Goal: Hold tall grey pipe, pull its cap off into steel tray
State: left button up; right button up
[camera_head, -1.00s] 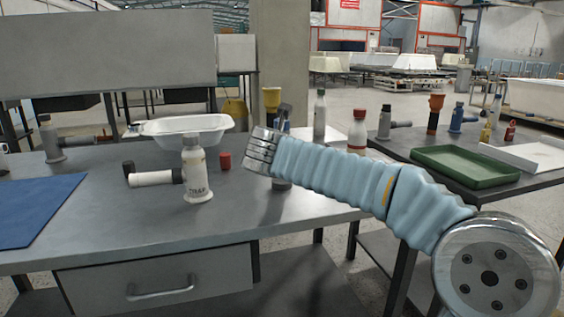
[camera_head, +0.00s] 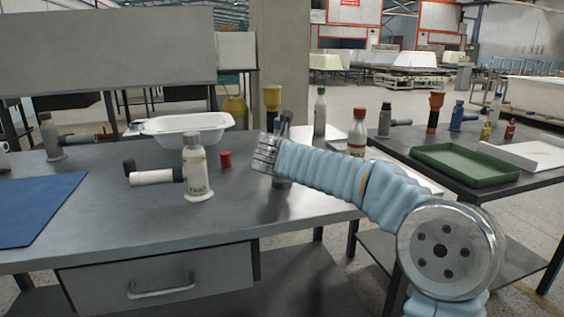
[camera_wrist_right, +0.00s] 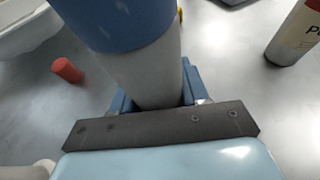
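The tall grey pipe (camera_head: 284,184) stands on the near table, largely hidden behind my right arm. In the right wrist view the grey pipe (camera_wrist_right: 148,75) rises between the finger pads, with a wide blue band or cap (camera_wrist_right: 115,20) above. My right gripper (camera_head: 265,152) is around the pipe at its side. The pads lie close against both sides, but I cannot tell whether they grip. A pale shallow tray or basin (camera_head: 187,124) sits at the table's back; it also shows in the wrist view (camera_wrist_right: 22,27). My left gripper is out of view.
A blue mat (camera_head: 35,208) lies at left. A green tray (camera_head: 466,165) is on the right table.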

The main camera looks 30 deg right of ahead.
jog(key=c, duration=0.4)
jog(key=shift+r, duration=0.15)
jog(key=shift+c, duration=0.2)
notch_tip(320, 180, up, 3)
jog(key=shift+f+p, duration=0.2)
jog(key=shift+p, duration=0.25)
jog(key=w+d+r+v, duration=0.1)
jog(key=r+v, duration=0.2)
jog(key=v, duration=1.4)
jog(key=shift+r, duration=0.2)
jog(key=o, duration=0.6)
grip_shut()
